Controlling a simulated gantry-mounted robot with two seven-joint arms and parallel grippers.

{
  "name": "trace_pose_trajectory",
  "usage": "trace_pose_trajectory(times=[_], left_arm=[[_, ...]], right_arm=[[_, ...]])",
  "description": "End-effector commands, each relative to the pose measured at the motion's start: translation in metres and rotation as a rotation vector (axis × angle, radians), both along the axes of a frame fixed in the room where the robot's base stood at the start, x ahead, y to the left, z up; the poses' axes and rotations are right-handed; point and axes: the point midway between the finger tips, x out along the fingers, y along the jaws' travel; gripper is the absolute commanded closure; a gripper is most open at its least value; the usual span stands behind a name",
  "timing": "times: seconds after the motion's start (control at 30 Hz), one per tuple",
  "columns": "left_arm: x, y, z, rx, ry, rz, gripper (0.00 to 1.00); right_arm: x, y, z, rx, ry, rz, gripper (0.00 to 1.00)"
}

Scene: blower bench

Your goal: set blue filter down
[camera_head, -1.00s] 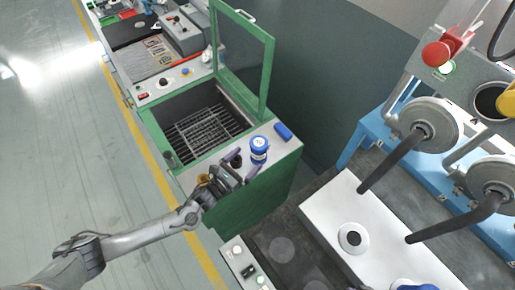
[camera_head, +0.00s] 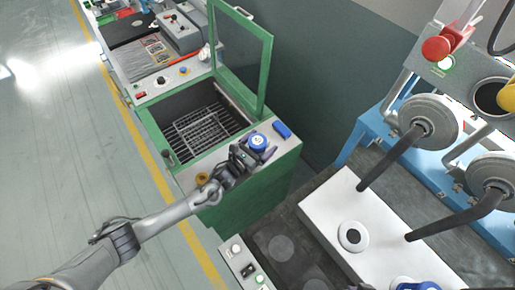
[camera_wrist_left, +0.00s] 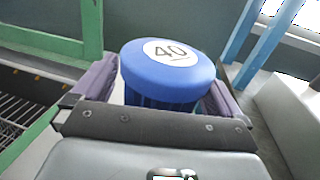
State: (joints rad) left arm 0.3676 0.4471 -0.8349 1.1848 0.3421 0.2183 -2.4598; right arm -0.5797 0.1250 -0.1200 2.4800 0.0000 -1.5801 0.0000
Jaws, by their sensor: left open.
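The blue filter (camera_head: 259,142) has a round blue cap with a white label and stands upright on the light grey top of the green cabinet (camera_head: 284,150). In the left wrist view the filter (camera_wrist_left: 160,90) shows the number 40 on its label. My left gripper (camera_head: 252,152) is at the filter, with its jaws open. In the left wrist view its two purple-grey fingers (camera_wrist_left: 160,95) stand on either side of the filter. Whether either finger touches it cannot be told. My right gripper is not in view.
A blue block (camera_head: 282,129) lies just beyond the filter. A brass-coloured knob (camera_head: 202,179) sits on the cabinet's near edge. The open bin with a wire rack (camera_head: 205,128) and raised green-framed lid (camera_head: 243,50) are behind. A white block (camera_head: 375,245) is at right.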

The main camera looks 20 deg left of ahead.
Motion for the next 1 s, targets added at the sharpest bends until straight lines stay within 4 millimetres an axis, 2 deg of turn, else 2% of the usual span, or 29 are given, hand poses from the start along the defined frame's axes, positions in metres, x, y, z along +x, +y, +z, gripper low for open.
trace_pose_trajectory(times=[0.17, 0.6, 1.0], left_arm=[[0.0002, 0.0002, 0.0002, 0.0, 0.0, 0.0, 0.0], [0.0003, 0.0001, 0.001, -0.001, -0.002, 0.0, 0.66], [0.0004, 0.0002, 0.008, -0.001, -0.003, 0.0, 0.67]], right_arm=[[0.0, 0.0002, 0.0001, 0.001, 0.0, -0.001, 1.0], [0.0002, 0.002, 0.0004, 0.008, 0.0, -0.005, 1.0], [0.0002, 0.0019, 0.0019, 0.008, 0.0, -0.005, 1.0]])
